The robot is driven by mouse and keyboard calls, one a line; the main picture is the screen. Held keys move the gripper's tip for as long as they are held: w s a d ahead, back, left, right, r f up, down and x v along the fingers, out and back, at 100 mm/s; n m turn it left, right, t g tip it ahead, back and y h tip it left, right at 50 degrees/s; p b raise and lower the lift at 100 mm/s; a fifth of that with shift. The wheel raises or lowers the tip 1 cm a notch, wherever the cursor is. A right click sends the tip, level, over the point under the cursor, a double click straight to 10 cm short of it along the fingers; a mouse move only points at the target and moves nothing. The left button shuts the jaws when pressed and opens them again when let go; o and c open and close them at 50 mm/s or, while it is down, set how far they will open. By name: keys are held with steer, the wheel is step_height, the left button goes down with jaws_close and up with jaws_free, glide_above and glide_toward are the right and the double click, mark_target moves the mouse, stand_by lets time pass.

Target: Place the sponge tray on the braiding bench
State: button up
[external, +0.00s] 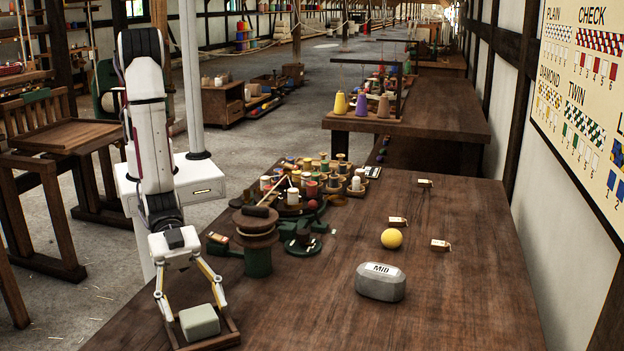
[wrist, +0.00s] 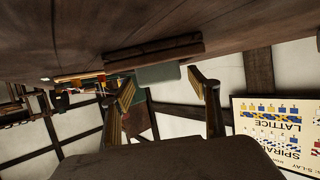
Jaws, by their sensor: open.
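The sponge tray, a small brown wooden tray (external: 228,337), sits at the near left edge of the long dark wooden bench (external: 455,290). A pale grey-green sponge block (external: 199,320) lies on it. My gripper (external: 197,311) points down over the tray, open, with one finger on each side of the sponge; I cannot tell whether the fingertips touch the tray. In the wrist view, which looks inverted, the tray (wrist: 155,55) and sponge (wrist: 158,76) appear beyond the open fingers of my gripper (wrist: 163,88). I cannot tell which surface is called the braiding bench.
A wooden-topped green spool stand (external: 257,262) and a cluster of bobbins (external: 312,185) stand behind the tray. A grey "MID" block (external: 380,283), a yellow ball (external: 391,238) and several tags lie to the right. The near middle of the bench is clear. Another bench (external: 440,108) stands farther back.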

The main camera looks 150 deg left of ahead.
steer(key=shift+r, duration=0.1)
steer(key=shift+s+r, duration=0.1)
steer(key=v, duration=1.2)
steer(key=shift+r, duration=0.15)
stand_by(0.7)
steer(key=s+a+r+g, duration=0.1)
steer(key=s+r+g, duration=0.1)
steer(key=s+r, duration=0.4)
steer(key=s+a+r+g, duration=0.15)
steer(key=s+r, duration=0.25)
steer(key=r, duration=0.5)
steer(key=s+r+g, duration=0.2)
steer(key=s+r, duration=0.1)
steer(key=s, duration=0.8)
steer(key=s+a+r+g, duration=0.1)
steer(key=s+r+g, duration=0.1)
steer(key=s, duration=0.9)
steer(key=shift+a+r, duration=0.2)
steer(key=shift+r, duration=0.15)
